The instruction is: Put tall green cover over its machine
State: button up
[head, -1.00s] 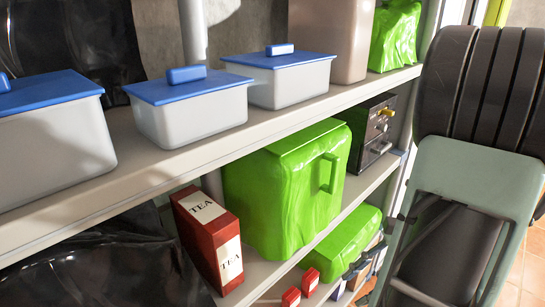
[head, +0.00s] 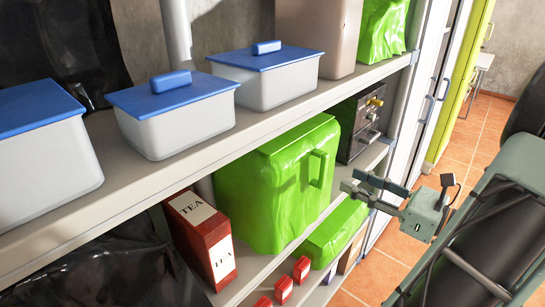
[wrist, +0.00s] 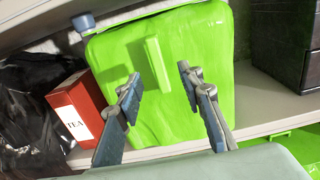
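A tall bright green cover (head: 270,190) with a loop handle (head: 319,168) on its front stands upright on the middle shelf. In the wrist view the cover (wrist: 205,45) fills the middle, and its handle (wrist: 157,64) appears between my fingertips. My gripper (head: 352,183) is open and empty in front of the cover, apart from the handle in the head view. The gripper's two fingers (wrist: 160,80) are spread in the wrist view. A dark machine with knobs (head: 361,122) stands uncovered just right of the cover. Whether anything is under the cover is hidden.
A red tea box (head: 203,238) stands close left of the cover. A lower green cover (head: 328,236) and small red boxes (head: 284,290) sit below. The upper shelf edge (head: 160,170) overhangs, with blue-lidded boxes (head: 172,115) and another green cover (head: 382,28). Open floor lies right.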

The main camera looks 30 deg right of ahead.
aim_at(326, 170)
jog(key=p+x, duration=0.1)
jog(key=x, duration=0.6)
jog(key=shift+w+a+f, duration=0.1)
jog(key=shift+w+a, duration=0.1)
jog(key=shift+a, duration=0.1)
jog(key=shift+c, duration=0.2)
grip_shut()
